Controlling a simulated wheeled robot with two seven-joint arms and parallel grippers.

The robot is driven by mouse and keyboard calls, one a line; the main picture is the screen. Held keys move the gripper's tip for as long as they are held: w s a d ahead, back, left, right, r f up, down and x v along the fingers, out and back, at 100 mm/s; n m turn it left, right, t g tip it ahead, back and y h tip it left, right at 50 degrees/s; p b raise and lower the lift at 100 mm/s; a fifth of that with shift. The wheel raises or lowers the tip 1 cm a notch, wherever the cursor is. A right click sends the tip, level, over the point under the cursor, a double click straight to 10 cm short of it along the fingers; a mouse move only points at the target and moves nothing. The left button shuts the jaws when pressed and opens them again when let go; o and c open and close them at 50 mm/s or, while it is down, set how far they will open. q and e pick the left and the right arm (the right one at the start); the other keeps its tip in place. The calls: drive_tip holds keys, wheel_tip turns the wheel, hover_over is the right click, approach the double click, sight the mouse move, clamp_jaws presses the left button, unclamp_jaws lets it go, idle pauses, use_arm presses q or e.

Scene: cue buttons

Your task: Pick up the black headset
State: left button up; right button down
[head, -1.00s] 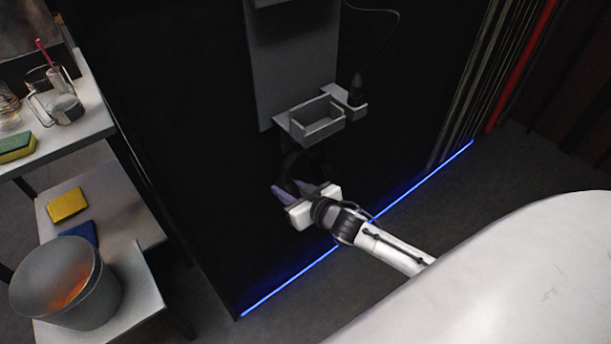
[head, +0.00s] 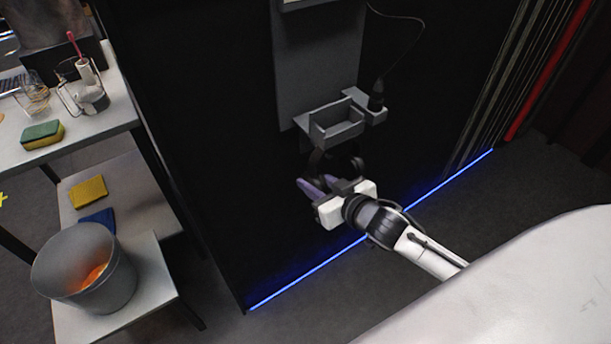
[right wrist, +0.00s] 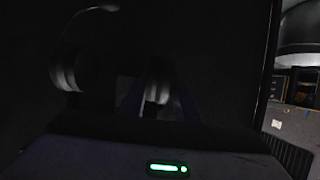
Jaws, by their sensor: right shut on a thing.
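The black headset (head: 323,160) hangs against the dark wall panel, just below the grey holder. It is hard to make out against the dark. My right gripper (head: 322,183) is at its lower part, with purple-grey fingers shut on it. In the right wrist view, a rounded ear pad (right wrist: 66,70) shows left of the fingers, and a paler part of the headset (right wrist: 156,90) sits between my right gripper's fingers (right wrist: 158,100). I cannot tell whether the headset still touches its hook. My left gripper is not in view.
A grey holder with an open tray (head: 338,128) juts out just above the headset. A dark corded device (head: 377,95) stands beside it. At left, a shelf unit (head: 75,148) carries a sponge (head: 42,134), jars and a grey bucket (head: 95,300). The floor at right is clear.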

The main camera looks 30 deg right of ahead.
drive_tip(key=s+d, duration=0.1)
drive_tip(key=s, duration=1.4)
drive_tip(key=shift+s+d, duration=0.1)
